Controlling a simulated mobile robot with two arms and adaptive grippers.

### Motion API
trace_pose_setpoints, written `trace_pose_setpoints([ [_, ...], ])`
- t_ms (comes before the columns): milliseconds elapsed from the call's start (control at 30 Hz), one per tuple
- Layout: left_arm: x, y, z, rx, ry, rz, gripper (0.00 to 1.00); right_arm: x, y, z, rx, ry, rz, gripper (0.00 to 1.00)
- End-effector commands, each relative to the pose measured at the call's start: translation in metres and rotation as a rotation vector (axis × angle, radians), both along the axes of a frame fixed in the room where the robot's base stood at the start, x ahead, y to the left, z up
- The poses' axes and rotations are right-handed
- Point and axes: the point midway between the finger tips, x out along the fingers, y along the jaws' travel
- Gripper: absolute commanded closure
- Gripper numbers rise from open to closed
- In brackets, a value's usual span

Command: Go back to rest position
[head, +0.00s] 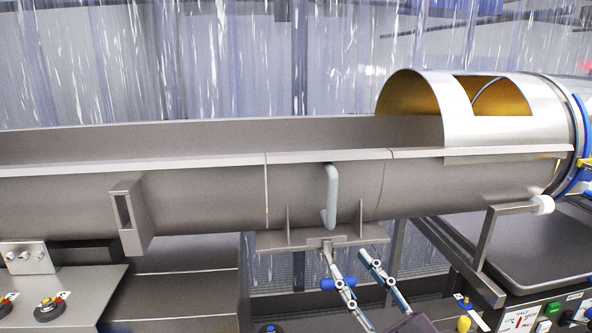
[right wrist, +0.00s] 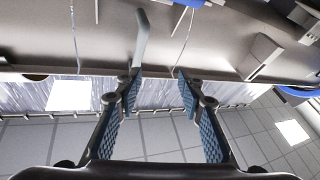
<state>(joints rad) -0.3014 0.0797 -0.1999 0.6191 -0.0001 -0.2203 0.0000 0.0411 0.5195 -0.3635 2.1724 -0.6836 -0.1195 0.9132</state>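My right gripper (head: 346,250) is at the bottom centre of the head view, below the long grey metal trough (head: 190,190). Its two fingers are spread, with nothing between them. In the right wrist view the gripper (right wrist: 160,82) also shows open, with its blue-padded fingers apart. A pale grey bent handle (head: 330,195) is on the trough's front, just above the gripper. In the right wrist view the handle (right wrist: 141,40) appears past the left fingertip; whether they touch is unclear. My left gripper is not in view.
The steel drum (head: 495,130) with a gold inside is at the right end of the trough. A control panel (head: 535,318) with buttons is at lower right. Another panel with knobs (head: 48,308) is at lower left. Strip curtains (head: 240,60) hang behind.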

Motion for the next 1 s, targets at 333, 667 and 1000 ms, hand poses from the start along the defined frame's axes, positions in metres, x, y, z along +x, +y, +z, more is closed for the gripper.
trace_pose_setpoints([
  [333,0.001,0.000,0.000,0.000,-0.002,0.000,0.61,-0.034,-0.105,-0.174,0.017,0.640,-0.488,0.64],
  [667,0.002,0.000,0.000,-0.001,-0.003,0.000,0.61,-0.185,-0.115,-0.317,-0.174,1.303,-0.529,0.64],
  [1000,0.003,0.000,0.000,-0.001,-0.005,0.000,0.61,-0.273,-0.097,-0.379,-0.297,1.616,-0.410,0.64],
])
